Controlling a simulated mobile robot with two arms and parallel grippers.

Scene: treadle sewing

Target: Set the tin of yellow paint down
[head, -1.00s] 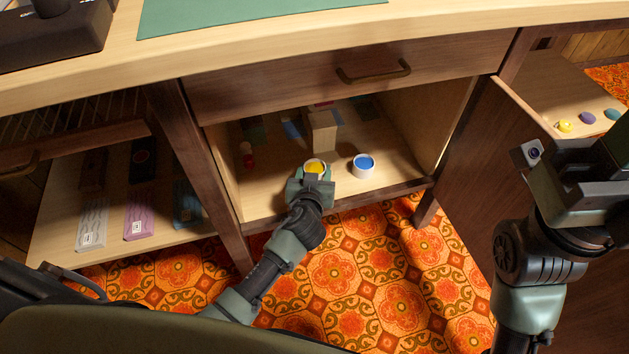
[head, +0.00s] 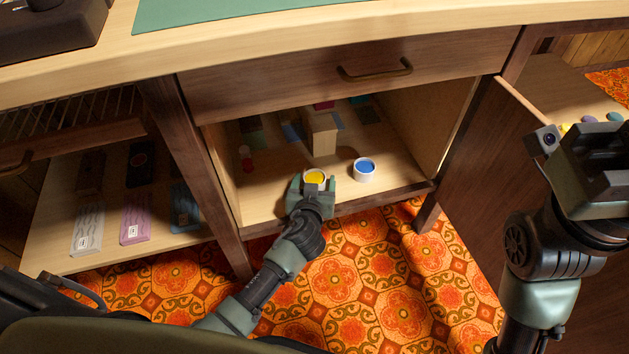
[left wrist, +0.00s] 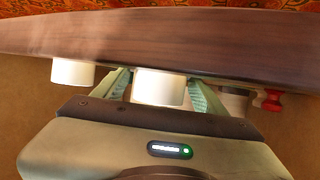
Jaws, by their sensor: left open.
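The tin of yellow paint (head: 315,177) stands upright on the floor of the open cabinet, near its front edge. My left gripper (head: 313,186) is open, with its fingers at either side of the tin. In the left wrist view the white tin (left wrist: 159,87) shows between the two green fingers (left wrist: 161,92), with a small gap visible at each side. A tin of blue paint (head: 364,170) stands to the right of it. My right gripper (head: 598,165) is at the right, away from the tins; its fingers cannot be made out clearly.
A wooden block (head: 321,133) stands behind the tins, and a small red item (head: 247,157) is at the left inside the cabinet. The drawer (head: 345,74) is just above. An open door (head: 480,185) bounds the right. Packets lie on the left shelf (head: 55,250).

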